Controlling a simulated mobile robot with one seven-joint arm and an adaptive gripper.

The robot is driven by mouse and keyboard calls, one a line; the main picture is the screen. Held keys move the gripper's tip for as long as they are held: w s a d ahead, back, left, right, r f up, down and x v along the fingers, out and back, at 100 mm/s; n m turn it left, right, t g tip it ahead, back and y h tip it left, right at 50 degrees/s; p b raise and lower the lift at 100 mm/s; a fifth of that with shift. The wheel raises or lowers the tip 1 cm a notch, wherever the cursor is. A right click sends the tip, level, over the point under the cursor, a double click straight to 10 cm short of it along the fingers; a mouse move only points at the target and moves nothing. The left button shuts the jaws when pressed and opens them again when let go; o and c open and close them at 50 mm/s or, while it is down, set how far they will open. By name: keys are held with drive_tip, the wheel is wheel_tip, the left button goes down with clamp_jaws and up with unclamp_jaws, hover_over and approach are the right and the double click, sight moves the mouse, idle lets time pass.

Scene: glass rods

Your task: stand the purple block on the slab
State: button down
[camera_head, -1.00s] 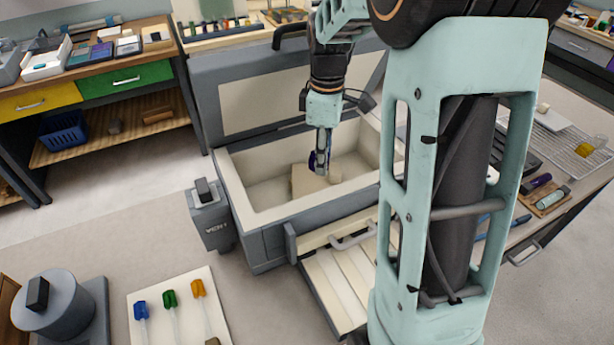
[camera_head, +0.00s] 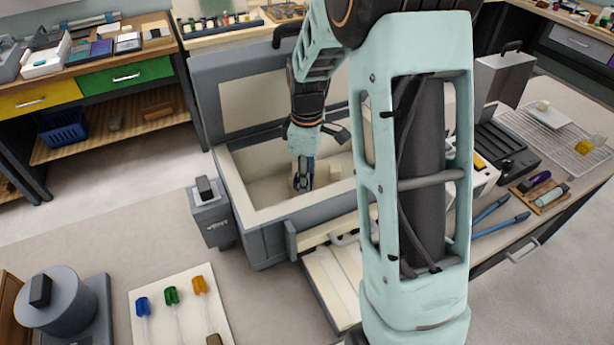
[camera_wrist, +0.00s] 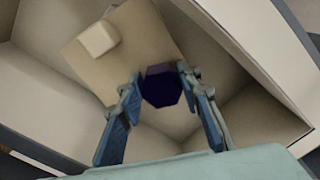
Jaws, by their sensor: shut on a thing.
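My gripper (camera_wrist: 160,84) is shut on the dark purple block (camera_wrist: 162,90), which sits between its two blue fingertips. In the head view my gripper (camera_head: 303,178) reaches down inside the open bin, and its fingers hide most of the block. The tan slab (camera_wrist: 148,38) lies in the bin, with a small cream block (camera_wrist: 97,39) near one corner of its top. In the wrist view the purple block overlaps the slab's lower edge. I cannot tell the height between the block and the slab.
The bin's pale walls and grey rim (camera_head: 262,217) surround my gripper closely. Its raised lid (camera_head: 270,95) stands behind. A grey post-like box (camera_head: 208,213) is at the bin's left. A counter with a wire rack (camera_head: 560,140) is at the right.

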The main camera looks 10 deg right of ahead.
drive_tip(key=c, duration=1.4)
unclamp_jaws()
drive_tip(key=shift+f, duration=0.1)
wheel_tip(320, 180, up, 8)
drive_tip(key=shift+f, duration=0.1)
